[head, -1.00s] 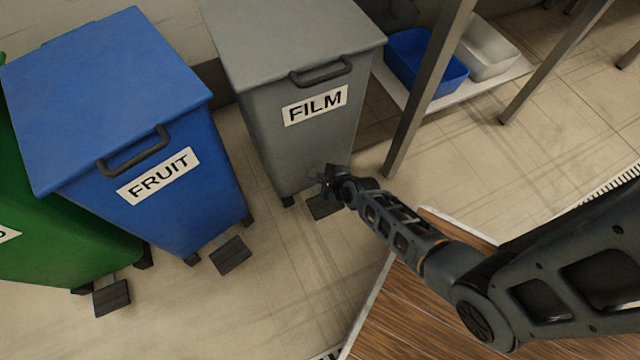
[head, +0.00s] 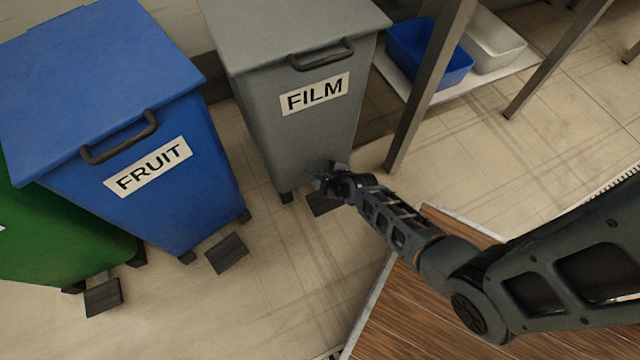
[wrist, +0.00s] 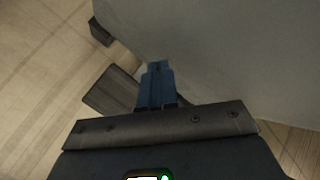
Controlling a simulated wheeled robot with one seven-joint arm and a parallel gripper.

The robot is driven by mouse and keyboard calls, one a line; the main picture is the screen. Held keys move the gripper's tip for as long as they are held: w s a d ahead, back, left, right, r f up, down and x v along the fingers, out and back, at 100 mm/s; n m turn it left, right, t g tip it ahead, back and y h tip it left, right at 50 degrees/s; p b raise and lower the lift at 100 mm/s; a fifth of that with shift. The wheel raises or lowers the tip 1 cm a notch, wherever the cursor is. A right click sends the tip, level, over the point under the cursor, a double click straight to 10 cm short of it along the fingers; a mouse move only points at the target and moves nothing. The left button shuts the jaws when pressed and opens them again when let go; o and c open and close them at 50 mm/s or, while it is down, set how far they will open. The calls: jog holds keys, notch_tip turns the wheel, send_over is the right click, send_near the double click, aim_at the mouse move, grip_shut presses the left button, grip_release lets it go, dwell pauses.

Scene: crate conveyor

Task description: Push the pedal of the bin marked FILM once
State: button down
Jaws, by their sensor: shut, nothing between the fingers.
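The grey bin with the FILM label (head: 314,94) stands at the top middle of the head view, its lid shut. Its dark pedal (head: 318,205) sticks out low at its front, partly hidden by my gripper. My gripper (head: 322,178) is shut and empty, in front of the bin's lower front and over the pedal in the picture. In the wrist view the closed fingers (wrist: 158,72) point toward the grey bin wall (wrist: 230,60), with the pedal (wrist: 112,92) beside and below them. I cannot tell whether the fingers touch the pedal.
A table leg (head: 425,90) rises right of the FILM bin. A wooden surface (head: 410,310) lies under my arm.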

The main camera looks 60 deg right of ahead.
aim_at(313, 182)
notch_tip(313, 182, down, 4)
jog(key=b, duration=0.3)
jog(key=shift+s+f+b, duration=0.1)
jog(key=shift+f+b, duration=0.35)
jog(key=shift+f, duration=0.5)
jog(key=shift+f, duration=0.15)
dwell(1.1)
jog(key=shift+f, duration=0.25)
jog(key=shift+f, duration=0.4)
dwell(0.5)
